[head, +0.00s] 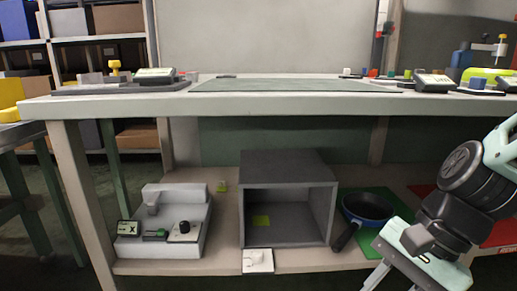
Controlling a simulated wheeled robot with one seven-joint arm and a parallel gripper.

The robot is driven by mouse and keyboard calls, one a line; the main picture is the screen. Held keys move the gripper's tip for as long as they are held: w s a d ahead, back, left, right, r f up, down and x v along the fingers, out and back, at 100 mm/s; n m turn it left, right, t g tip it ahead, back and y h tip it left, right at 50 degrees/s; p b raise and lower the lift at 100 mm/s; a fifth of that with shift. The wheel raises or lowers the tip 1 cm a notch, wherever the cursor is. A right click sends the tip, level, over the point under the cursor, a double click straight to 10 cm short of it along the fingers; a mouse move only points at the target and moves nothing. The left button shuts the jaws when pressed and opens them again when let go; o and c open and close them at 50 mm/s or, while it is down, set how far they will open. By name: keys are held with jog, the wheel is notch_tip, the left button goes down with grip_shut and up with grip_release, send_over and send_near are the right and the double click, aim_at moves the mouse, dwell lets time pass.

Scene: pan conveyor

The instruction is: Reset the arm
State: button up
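My arm comes in from the right edge in the head view. My gripper (378,275) points down and left at the bottom right, in front of the lower shelf. A grey finger shows, but the bottom edge cuts off the fingertips, so I cannot tell how far apart they are. No object shows in the visible part of the gripper. A dark pan (368,208) with a blue rim lies on a green mat (378,240), just behind and left of my gripper. The pan's black handle points toward the front left.
A grey open-fronted box (288,165) stands mid-shelf with a yellow-green patch inside. A white machine (190,215) stands left of it, and a small white switch box (258,261) sits at the shelf's front edge. The tabletop (270,105) above carries small devices at both ends.

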jog(key=s+a+r+n+h+p, duration=0.25)
jog(key=r+n+p, duration=0.2)
jog(key=n, duration=0.45)
jog(key=s+a+r+n+h+p, duration=0.1)
jog(key=s+r+n+h+p, duration=0.3)
jog(key=n, duration=0.4)
notch_tip(320, 180, up, 37)
jog(key=y+p, duration=0.1)
jog(key=p, duration=3.5)
jog(key=shift+r+t+p, duration=0.15)
jog(key=shift+t+p, duration=0.15)
jog(key=shift+w+a+y, duration=0.1)
jog(key=shift+y, duration=0.15)
